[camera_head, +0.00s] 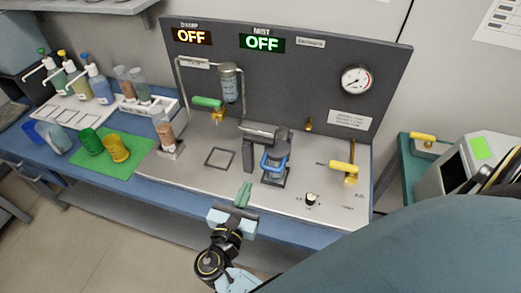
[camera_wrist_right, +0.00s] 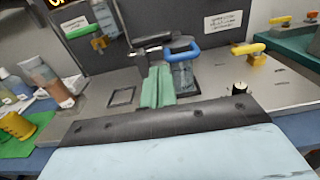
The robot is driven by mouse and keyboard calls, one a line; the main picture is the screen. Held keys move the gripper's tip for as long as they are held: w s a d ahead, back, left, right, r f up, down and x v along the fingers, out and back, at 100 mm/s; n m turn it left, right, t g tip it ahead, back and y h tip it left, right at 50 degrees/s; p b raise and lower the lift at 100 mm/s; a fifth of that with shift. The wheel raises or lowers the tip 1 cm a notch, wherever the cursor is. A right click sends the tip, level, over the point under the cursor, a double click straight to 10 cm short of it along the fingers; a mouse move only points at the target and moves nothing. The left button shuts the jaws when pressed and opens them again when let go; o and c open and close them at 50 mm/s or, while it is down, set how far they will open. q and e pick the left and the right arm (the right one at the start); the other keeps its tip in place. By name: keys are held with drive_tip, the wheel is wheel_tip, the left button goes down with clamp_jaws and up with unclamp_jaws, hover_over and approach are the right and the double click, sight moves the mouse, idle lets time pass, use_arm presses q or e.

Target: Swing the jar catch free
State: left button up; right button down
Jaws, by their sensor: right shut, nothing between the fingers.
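A clear jar (camera_head: 273,174) stands on a dark square base on the steel worktop, right of a dark grey post and arm (camera_head: 249,152). A blue catch (camera_head: 274,163) sits across the front of the jar. In the right wrist view the jar (camera_wrist_right: 184,74) and the blue catch (camera_wrist_right: 182,53) are just right of the fingertips. My right gripper (camera_head: 243,195), with green fingers, is shut and empty. It is in front of the jar, slightly left, and appears apart from it. The fingers also show in the wrist view (camera_wrist_right: 157,86). My left gripper is not in view.
A back panel (camera_head: 290,72) carries signs reading OFF, a gauge (camera_head: 356,80) and a hanging cylinder (camera_head: 230,83). A yellow-handled valve (camera_head: 343,167) and a black knob (camera_head: 311,199) are to the right. Bottles and cups stand left. The worktop's front edge is clear.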

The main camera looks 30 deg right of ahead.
sight(265, 144)
drive_tip(key=shift+r, duration=0.1)
drive_tip(key=p+x, duration=0.2)
drive_tip(key=x, duration=1.1)
drive_tip(key=shift+w+d, duration=0.2)
drive_tip(key=shift+w, duration=0.1)
drive_tip(key=shift+w+d, duration=0.1)
drive_tip(key=shift+d, duration=0.5)
drive_tip(key=shift+a, duration=0.15)
drive_tip(key=shift+s+a+p, duration=0.25)
drive_tip(key=shift+p, duration=0.05)
drive_tip(key=s+d+v, duration=0.1)
drive_tip(key=v, duration=1.2)
drive_tip(key=shift+s+d+b, duration=0.25)
drive_tip(key=shift+s+b, duration=0.05)
drive_tip(key=shift+b, duration=0.15)
